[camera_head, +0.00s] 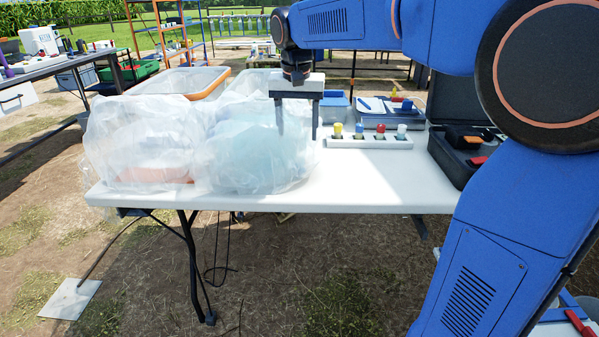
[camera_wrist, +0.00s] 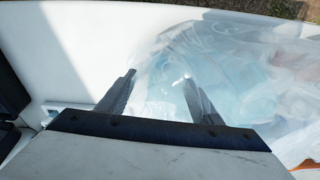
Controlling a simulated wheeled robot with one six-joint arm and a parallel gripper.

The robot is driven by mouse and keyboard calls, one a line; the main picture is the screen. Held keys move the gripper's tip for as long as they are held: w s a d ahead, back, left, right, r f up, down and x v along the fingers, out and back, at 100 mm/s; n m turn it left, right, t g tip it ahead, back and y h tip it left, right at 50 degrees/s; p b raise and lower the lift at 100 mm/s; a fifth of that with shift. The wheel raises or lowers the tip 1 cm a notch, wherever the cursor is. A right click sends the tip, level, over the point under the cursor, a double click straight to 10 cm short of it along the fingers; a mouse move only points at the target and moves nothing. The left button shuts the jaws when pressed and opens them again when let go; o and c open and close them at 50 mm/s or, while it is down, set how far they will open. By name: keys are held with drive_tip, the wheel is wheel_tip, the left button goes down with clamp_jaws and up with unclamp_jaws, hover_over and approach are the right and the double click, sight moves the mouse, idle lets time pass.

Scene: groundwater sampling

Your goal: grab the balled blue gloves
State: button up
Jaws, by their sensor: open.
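A clear bag (camera_head: 258,160) with pale blue contents stands on the white table, near its front edge. In the wrist view, soft light-blue shapes (camera_wrist: 232,88) show dimly through the film; I cannot tell single gloves among them. My gripper (camera_head: 297,134) points down at the right side of this bag, its fingers apart. In the head view, one finger overlaps the bag and the other is at its right edge.
A second clear bag (camera_head: 145,148) with orange-red contents stands left of it. A white rack (camera_head: 366,142) with several coloured caps and a black case (camera_head: 453,160) are on the right. Plastic bins (camera_head: 182,80) stand behind. The table's front right (camera_head: 380,190) is bare.

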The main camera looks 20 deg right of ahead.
sight(300, 165)
drive_tip(key=f, duration=0.4)
drive_tip(key=w+f, duration=0.1)
drive_tip(key=f, duration=0.3)
drive_tip(key=d+f, duration=0.1)
drive_tip(key=f, duration=0.4)
drive_tip(key=shift+w, duration=0.3)
drive_tip(key=shift+r, duration=0.1)
drive_tip(key=shift+c, duration=0.3)
drive_tip(key=c, duration=1.1)
